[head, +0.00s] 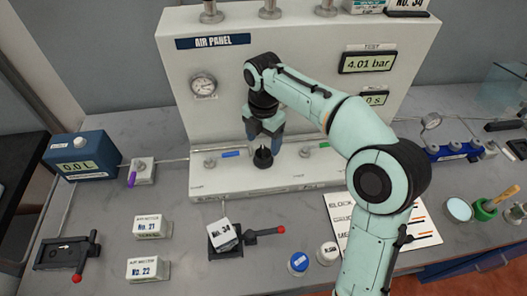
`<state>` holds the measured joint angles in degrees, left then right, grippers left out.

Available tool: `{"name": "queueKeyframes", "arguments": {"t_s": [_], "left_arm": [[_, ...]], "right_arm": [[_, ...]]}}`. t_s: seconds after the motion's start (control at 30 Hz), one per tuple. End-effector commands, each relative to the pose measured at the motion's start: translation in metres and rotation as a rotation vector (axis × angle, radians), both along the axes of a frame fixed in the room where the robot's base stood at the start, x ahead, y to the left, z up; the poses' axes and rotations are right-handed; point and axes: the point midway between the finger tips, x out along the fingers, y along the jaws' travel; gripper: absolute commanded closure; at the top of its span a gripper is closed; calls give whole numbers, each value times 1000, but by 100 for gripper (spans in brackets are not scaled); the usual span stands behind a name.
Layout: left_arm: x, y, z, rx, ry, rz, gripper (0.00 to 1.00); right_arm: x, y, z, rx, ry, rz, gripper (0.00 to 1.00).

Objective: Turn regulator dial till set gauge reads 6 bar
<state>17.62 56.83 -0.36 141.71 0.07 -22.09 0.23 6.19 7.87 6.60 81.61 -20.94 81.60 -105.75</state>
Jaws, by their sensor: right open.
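The black regulator dial (263,160) stands at the foot of the white air panel (215,55), low in the middle. My right gripper (264,143) points down over the dial with its fingers open, one to each side of the dial's top; I cannot tell whether they touch it. A round white gauge (203,85) is on the panel's left; its needle and small label are too small to read. The test display (369,63) at the upper right shows 4.01 bar. My left gripper is not in view.
A blue box (82,156) showing 0.0 L stands at the left. Two white blocks, No. 21 (148,226) and No. 22 (148,269), and a red-knobbed lever fixture with No. 34 (224,237) are in front. A printed sheet (340,220) lies partly behind my arm.

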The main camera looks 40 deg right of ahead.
Motion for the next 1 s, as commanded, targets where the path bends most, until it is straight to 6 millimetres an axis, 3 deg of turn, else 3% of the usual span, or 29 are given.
{"name": "queueKeyframes", "arguments": {"t_s": [0.1, 0.23, 0.63, 0.67, 0.8, 0.83, 1.0], "left_arm": [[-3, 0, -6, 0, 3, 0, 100], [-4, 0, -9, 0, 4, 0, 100], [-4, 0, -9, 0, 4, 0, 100], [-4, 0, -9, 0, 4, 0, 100], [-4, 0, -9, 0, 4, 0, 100], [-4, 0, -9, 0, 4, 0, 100], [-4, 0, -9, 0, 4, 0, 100]], "right_arm": [[-1, 0, -23, 0, 3, 0, 27], [0, 0, -37, -1, 2, 0, 27], [0, 0, -44, -1, 0, 0, 27], [0, 0, -44, -1, 0, 0, 30], [0, 0, -44, 0, 0, 0, 76], [0, 0, -44, 0, 0, 0, 83], [0, 0, -44, 0, 0, -3, 83]]}}
